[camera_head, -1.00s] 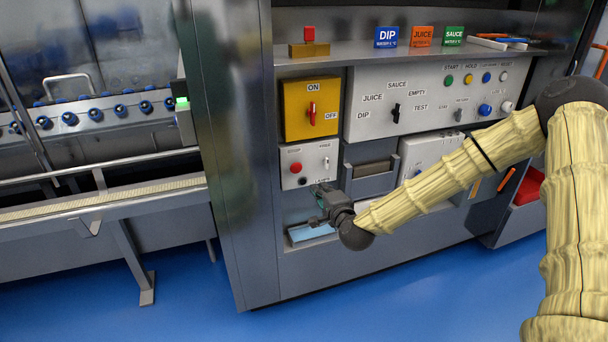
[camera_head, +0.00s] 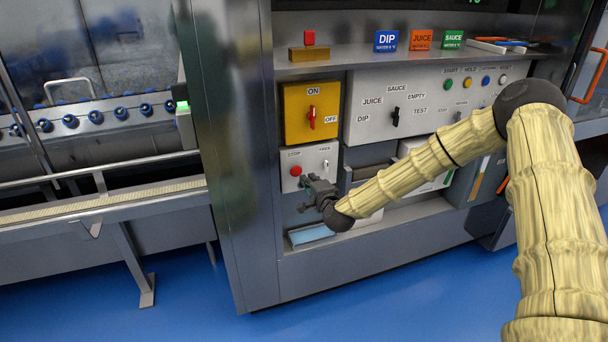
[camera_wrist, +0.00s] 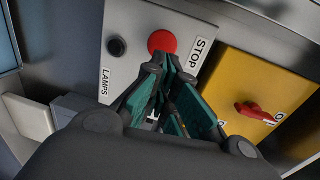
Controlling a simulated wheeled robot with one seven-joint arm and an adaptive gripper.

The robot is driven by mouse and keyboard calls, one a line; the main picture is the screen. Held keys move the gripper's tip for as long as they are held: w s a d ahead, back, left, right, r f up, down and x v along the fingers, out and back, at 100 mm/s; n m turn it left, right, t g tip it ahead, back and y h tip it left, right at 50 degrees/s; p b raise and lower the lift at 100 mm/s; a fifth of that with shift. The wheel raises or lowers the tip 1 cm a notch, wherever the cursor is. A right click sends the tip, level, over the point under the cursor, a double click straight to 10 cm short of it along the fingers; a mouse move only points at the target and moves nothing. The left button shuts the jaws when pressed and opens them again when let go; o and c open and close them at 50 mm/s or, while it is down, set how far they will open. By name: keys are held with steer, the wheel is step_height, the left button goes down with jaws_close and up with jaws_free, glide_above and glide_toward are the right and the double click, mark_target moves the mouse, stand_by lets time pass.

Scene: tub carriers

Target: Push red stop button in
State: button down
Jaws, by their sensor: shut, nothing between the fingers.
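The red stop button (camera_head: 296,170) sits on a light grey panel (camera_head: 319,155) below the yellow ON/OFF box. In the wrist view the red stop button (camera_wrist: 163,41) is beside the STOP label, just beyond my fingertips. My gripper (camera_head: 306,188) is shut and empty, just below and slightly right of the button in the head view. In the wrist view my gripper (camera_wrist: 168,66) has its green-padded fingers meeting near the button's lower edge. I cannot tell whether they touch it. My gripper hides the lower part of the panel in the head view.
A black LAMPS knob (camera_wrist: 117,47) is beside the button. The yellow box (camera_head: 311,110) with a red switch (camera_head: 312,116) is above the panel. A wide control panel (camera_head: 430,100) is to the right. A blue tray (camera_head: 310,234) lies below my gripper.

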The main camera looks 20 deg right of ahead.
mark_target(301, 171)
steer(key=shift+w+a+f, duration=0.1)
steer(key=shift+w+f, duration=0.05)
steer(key=shift+w, duration=1.05)
steer(key=shift+w+f, duration=0.15)
steer(key=shift+w, duration=1)
steer(key=shift+w, duration=0.1)
